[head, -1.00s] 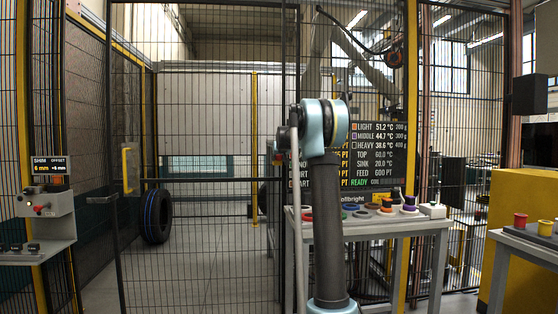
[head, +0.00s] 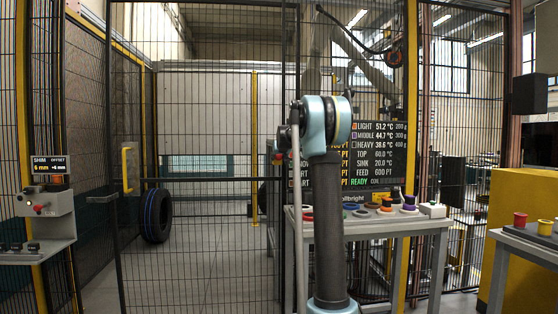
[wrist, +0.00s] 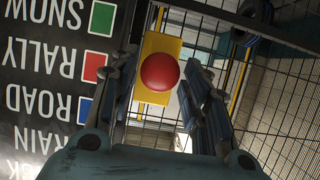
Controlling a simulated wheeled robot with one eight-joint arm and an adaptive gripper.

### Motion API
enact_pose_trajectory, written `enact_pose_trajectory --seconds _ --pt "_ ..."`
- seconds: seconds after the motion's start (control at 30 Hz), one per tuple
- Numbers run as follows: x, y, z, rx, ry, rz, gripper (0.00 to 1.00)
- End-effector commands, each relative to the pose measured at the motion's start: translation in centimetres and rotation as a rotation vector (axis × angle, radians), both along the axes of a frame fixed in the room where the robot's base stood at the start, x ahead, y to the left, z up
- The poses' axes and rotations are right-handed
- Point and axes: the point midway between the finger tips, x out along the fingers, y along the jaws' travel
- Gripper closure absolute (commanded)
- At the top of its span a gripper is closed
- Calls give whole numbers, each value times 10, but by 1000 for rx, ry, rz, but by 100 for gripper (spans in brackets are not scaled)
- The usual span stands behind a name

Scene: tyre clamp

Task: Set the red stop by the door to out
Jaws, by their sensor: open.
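The red stop (wrist: 160,71) is a round red mushroom button on a yellow plate (wrist: 154,104) in the wrist view. In the head view the red stop (head: 277,158) is a small red spot by the door post, partly hidden by my arm. My gripper (wrist: 160,85) is open, with one finger on each side of the red button in the wrist view. I cannot tell whether the fingers touch it. My gripper is hidden behind my arm in the head view.
The mesh door (head: 200,215) stands beside the stop, with a tyre (head: 156,215) behind it. A dark sign board (wrist: 50,90) is close on the left in the wrist view. A bench (head: 400,226) with coloured rings stands on the right. A control panel (head: 45,215) is at far left.

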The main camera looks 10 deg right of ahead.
Motion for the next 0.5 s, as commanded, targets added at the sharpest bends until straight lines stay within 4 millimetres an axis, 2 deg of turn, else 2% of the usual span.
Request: enact_pose_trajectory --seconds 0.17,0.5 --pt "-17 0 7 0 0 0 57" --pt "-64 0 26 0 1 0 57"
